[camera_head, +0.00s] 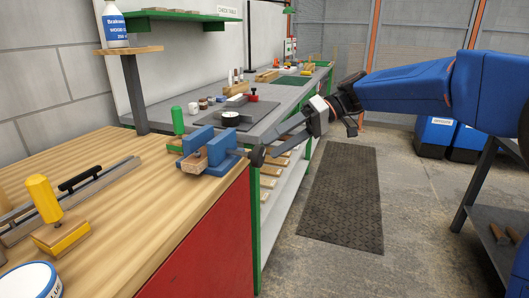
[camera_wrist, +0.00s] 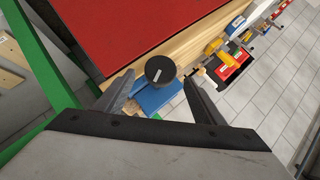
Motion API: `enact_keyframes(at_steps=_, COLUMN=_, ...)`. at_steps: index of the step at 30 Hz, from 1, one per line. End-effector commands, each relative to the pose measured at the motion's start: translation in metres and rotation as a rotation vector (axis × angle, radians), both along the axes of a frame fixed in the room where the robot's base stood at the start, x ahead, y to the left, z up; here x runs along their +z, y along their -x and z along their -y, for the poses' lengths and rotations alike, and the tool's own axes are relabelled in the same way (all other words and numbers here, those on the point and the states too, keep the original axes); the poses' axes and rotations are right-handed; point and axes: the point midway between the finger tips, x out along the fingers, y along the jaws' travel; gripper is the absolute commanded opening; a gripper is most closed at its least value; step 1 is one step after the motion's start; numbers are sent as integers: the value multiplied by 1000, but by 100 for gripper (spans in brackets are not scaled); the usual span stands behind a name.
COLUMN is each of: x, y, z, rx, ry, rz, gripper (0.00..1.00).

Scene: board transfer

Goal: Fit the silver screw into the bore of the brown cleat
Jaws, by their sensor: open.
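A brown wooden block, which looks like the cleat (camera_head: 194,162), sits between the jaws of a blue vise (camera_head: 216,150) at the bench's right edge. Its bore cannot be made out. My gripper (camera_head: 268,147) is open, to the right of the vise, its fingers pointing towards it. In the wrist view, my gripper (camera_wrist: 160,78) has its fingers spread to either side of a dark round disc (camera_wrist: 160,68) with a small pale mark. The disc appears to lie in front of the blue vise (camera_wrist: 158,97); contact cannot be told. I cannot make out the silver screw.
The wooden bench (camera_head: 110,160) also carries a green-topped tool (camera_head: 178,122), a yellow-handled tool (camera_head: 45,200) and a metal rail. A long grey worktable (camera_head: 262,120) with several parts stands behind.

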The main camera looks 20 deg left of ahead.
Motion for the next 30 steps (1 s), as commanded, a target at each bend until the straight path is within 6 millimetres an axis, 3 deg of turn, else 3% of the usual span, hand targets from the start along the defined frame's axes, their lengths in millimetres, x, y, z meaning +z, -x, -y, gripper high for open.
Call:
enact_keyframes(at_steps=15, x=47, y=-45, z=73, rx=-2, ry=0, rz=1, gripper=63)
enact_keyframes(at_steps=21, x=56, y=-53, z=85, rx=-1, ry=0, rz=1, gripper=63)
enact_keyframes(at_steps=30, x=57, y=-54, z=88, rx=0, ry=1, rz=1, gripper=63)
